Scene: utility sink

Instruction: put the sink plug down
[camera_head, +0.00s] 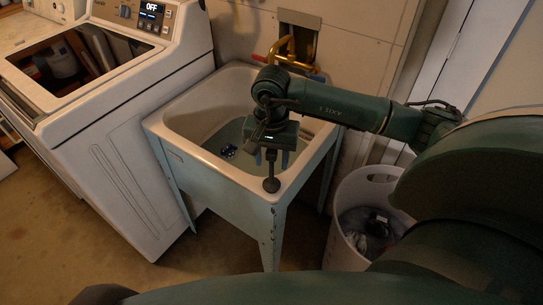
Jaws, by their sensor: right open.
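A dark piece with an upright stem and a round, wider base, which looks like the sink plug (272,184), stands at the front corner rim of the utility sink (180,151). My right gripper (271,158) points down over this corner. Its fingers are apart, one on each side of the stem, and it is open. The top of the stem is hidden under the gripper body. I cannot tell whether a finger touches the stem. A small dark round spot with blue glints, perhaps the drain (229,151), shows in the basin. My left gripper is not in view.
A white washing machine (120,150) with its lid open stands left of the sink. Brass taps (291,52) are on the wall behind. A white basket (345,215) with items inside stands on the floor at right, below my right arm. The basin is mostly clear.

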